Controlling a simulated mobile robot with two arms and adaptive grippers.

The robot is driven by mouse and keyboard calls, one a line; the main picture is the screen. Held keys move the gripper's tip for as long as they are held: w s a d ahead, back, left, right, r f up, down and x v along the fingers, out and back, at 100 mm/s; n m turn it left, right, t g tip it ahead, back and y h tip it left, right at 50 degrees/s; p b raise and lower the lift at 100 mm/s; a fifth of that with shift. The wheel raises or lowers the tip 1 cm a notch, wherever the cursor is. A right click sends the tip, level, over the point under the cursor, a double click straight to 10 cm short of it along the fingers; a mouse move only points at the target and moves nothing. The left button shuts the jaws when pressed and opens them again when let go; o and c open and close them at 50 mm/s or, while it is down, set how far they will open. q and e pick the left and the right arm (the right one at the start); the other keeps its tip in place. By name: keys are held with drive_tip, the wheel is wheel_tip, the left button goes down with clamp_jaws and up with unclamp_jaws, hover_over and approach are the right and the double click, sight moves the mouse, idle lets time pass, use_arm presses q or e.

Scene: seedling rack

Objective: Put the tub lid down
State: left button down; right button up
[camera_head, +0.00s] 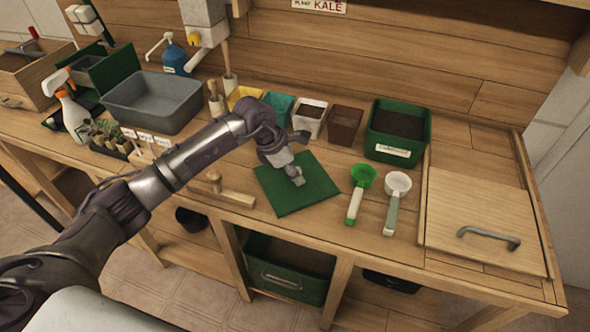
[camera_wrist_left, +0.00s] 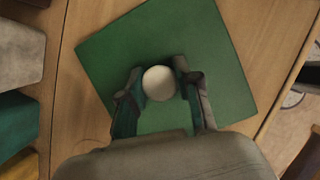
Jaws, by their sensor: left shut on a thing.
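The tub lid (camera_head: 318,188) is a flat green square with a pale round knob. My left gripper (camera_head: 296,179) is above its middle and shut on the knob. In the left wrist view the lid (camera_wrist_left: 115,60) shows from above, with the pale knob (camera_wrist_left: 159,83) between the two fingers of the gripper (camera_wrist_left: 160,88). The lid looks level and at or close to the bench top; I cannot tell whether it touches. A green tub (camera_head: 398,132) of dark soil with a label stands open at the back right. My right gripper is not in view.
Several small pots, including a brown one (camera_head: 345,125), stand behind the lid. A green scoop (camera_head: 358,190) and a white scoop (camera_head: 394,200) lie to its right. A wooden panel with a handle (camera_head: 480,215) is at the far right. The bench front edge is close to the lid.

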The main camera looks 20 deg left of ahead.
use_arm(q)
drive_tip(key=shift+f, duration=0.2)
drive_tip(key=c, duration=0.8)
unclamp_jaws()
drive_tip(key=shift+r, duration=0.15)
drive_tip(key=shift+a+r, duration=0.1)
drive_tip(key=shift+r, duration=0.15)
drive_tip(key=b+v, duration=0.2)
drive_tip(key=v, duration=0.9)
drive_tip(key=shift+r, duration=0.25)
drive_tip(key=shift+s+a, duration=0.1)
drive_tip(key=shift+a, duration=0.05)
